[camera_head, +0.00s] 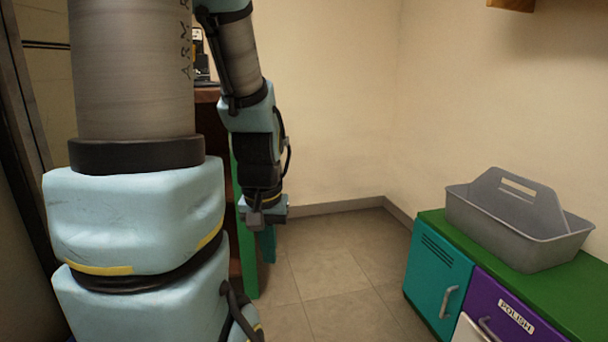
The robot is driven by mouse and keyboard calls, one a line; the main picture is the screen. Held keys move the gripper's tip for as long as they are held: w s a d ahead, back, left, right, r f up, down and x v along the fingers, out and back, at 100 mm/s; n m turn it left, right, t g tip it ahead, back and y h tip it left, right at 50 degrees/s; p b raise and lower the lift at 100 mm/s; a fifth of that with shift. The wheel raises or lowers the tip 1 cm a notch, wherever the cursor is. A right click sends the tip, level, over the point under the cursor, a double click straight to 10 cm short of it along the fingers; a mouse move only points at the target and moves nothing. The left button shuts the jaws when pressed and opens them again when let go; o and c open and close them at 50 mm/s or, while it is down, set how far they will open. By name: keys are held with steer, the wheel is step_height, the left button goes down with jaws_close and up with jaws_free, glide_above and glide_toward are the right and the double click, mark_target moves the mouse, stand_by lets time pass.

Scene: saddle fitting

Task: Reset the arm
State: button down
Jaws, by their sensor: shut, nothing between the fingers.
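My arm fills the left side of the head view, with its forearm hanging down beyond the upper arm. My gripper (267,246) is at the arm's lower end, pointing down over the floor near the middle of the view. Its fingers look shut and hold nothing visible. The view is too small to show the fingertips in detail. The gripper is well apart from the cabinet on the right.
A low cabinet with a green top (435,216), a teal door (434,277) and a purple drawer (490,297) labelled POLISH stands at right. A grey handled caddy (530,239) sits on it. A green post (247,270) stands behind my arm. The middle floor (335,265) is clear.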

step_height(320, 180, up, 36)
steer(key=p, duration=3.4)
steer(key=shift+f, duration=0.25)
